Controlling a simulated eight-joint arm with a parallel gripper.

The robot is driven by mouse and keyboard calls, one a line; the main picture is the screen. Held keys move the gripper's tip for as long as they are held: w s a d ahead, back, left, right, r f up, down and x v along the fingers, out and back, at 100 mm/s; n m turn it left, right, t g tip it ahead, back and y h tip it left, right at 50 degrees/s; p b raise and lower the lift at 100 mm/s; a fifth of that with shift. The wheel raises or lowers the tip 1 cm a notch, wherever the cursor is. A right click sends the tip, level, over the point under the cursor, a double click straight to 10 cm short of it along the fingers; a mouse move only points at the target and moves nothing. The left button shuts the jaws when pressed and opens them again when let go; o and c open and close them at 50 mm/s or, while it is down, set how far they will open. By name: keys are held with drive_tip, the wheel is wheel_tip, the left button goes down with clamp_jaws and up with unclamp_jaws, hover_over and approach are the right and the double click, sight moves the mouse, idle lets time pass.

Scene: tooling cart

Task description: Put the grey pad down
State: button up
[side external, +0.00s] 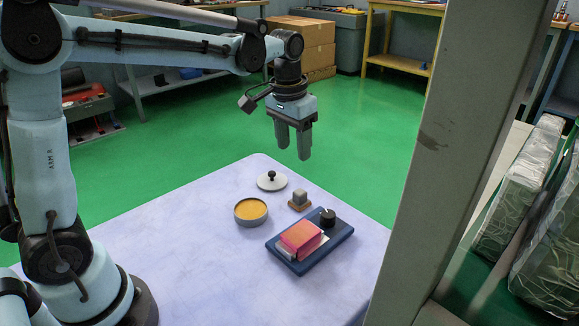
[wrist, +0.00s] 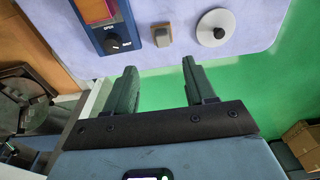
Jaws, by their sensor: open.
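A small grey block (side external: 300,196), which looks like the grey pad, sits on a small wooden base (side external: 294,206) on the cart top. In the wrist view the grey block (wrist: 161,32) lies ahead of the fingertips, near the table edge. My gripper (side external: 293,150) is open and points down, high above the far edge of the table. In the wrist view my gripper (wrist: 160,70) has its fingers apart with nothing between them. It touches none of the objects.
A blue device (side external: 284,257) with a black dial (side external: 327,217) and a pink-red block (side external: 301,237) stands at the right. A round tin (side external: 251,212) with yellow contents and a white lid (side external: 272,181) with a black knob are nearby. A grey post (side external: 440,150) rises in front.

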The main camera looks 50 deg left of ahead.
drive_tip(key=s+f+t, duration=0.2)
drive_tip(key=s+t, duration=0.4)
drive_tip(key=s, duration=0.8)
drive_tip(key=shift+d, duration=0.35)
drive_tip(key=shift+o, duration=0.4)
